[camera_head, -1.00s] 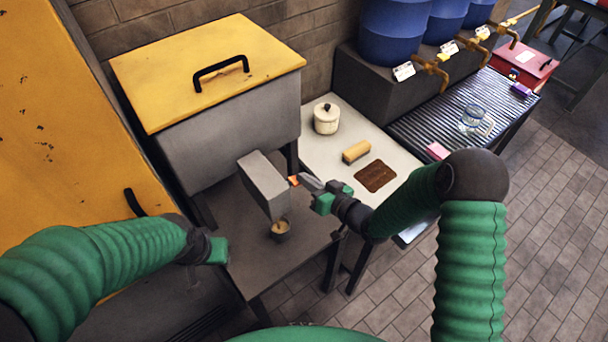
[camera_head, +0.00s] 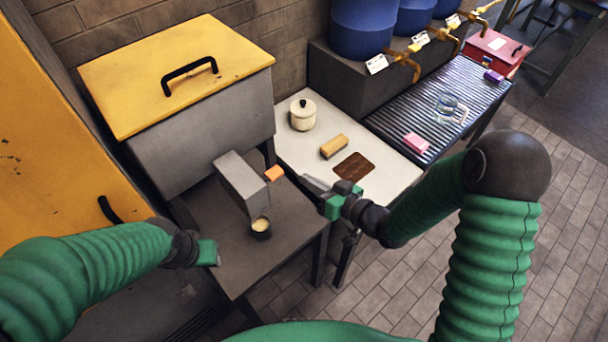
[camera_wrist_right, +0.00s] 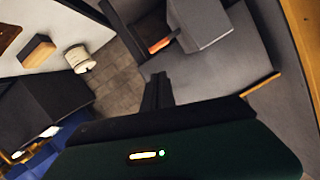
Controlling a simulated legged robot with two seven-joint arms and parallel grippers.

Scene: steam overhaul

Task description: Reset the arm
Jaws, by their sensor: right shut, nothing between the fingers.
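My right gripper (camera_head: 318,186) is shut and empty, held in the air near the front edge of the white table, right of the grey box. Its closed fingers also show in the right wrist view (camera_wrist_right: 158,92). My left gripper (camera_head: 208,252) is at the lower left, above the front of the dark table; its fingers are too small to tell open from shut. A grey box (camera_head: 240,183) with an orange piece (camera_head: 274,173) at its right side stands on the dark table. A small dark cup (camera_head: 261,229) with yellowish contents is in front of it.
A grey chest with a yellow lid (camera_head: 170,75) stands behind the dark table (camera_head: 285,240). The white table (camera_head: 388,182) holds a lidded pot (camera_head: 302,114), a yellow block (camera_head: 334,147) and a brown mat (camera_head: 354,167). A ribbed rack (camera_head: 440,105) and blue barrels (camera_head: 361,28) stand at right.

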